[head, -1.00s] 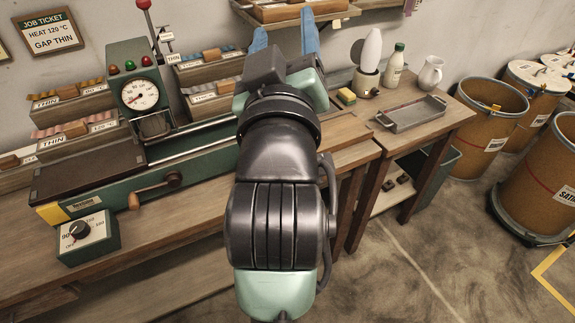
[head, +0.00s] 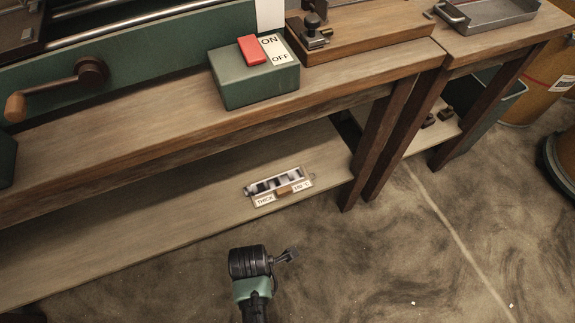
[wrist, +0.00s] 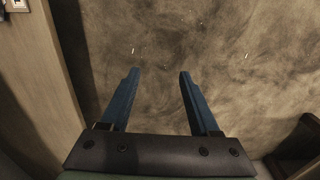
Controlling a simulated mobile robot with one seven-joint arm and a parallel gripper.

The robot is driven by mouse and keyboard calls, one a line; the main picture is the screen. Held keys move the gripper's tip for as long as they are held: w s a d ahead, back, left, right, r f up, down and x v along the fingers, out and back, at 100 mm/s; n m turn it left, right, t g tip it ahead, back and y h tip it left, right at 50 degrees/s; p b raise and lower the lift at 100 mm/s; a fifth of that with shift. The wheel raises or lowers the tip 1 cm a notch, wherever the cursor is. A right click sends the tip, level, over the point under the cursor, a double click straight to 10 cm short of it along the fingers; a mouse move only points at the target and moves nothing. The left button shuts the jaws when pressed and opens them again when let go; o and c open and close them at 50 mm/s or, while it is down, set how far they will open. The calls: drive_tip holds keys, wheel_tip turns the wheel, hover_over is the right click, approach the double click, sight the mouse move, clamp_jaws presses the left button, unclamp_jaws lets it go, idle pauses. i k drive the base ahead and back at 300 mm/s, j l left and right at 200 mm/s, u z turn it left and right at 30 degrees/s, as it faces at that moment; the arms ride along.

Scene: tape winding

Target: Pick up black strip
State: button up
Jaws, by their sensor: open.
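A small holder (head: 270,199) lies on the lower shelf under the bench in the head view. It has a brown knob and labels, one reading THICK. Behind the labels is a band of black and pale patches (head: 275,181); I cannot tell whether this is the black strip. My arm is low in front of the shelf in the head view, but its blue fingers do not show there. In the wrist view my gripper (wrist: 158,72) is open and empty above bare floor. The holder's corner (wrist: 17,5) seems to show at the top left.
The lower shelf (head: 130,238) is otherwise mostly bare. Bench legs (head: 377,140) stand to the right of the holder, and the bench top overhangs the shelf. A green switch box (head: 240,88) and crank (head: 60,85) are above. The floor (head: 420,260) in front is clear.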

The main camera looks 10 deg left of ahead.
sight(268, 190)
drive_tip(key=i, duration=0.95)
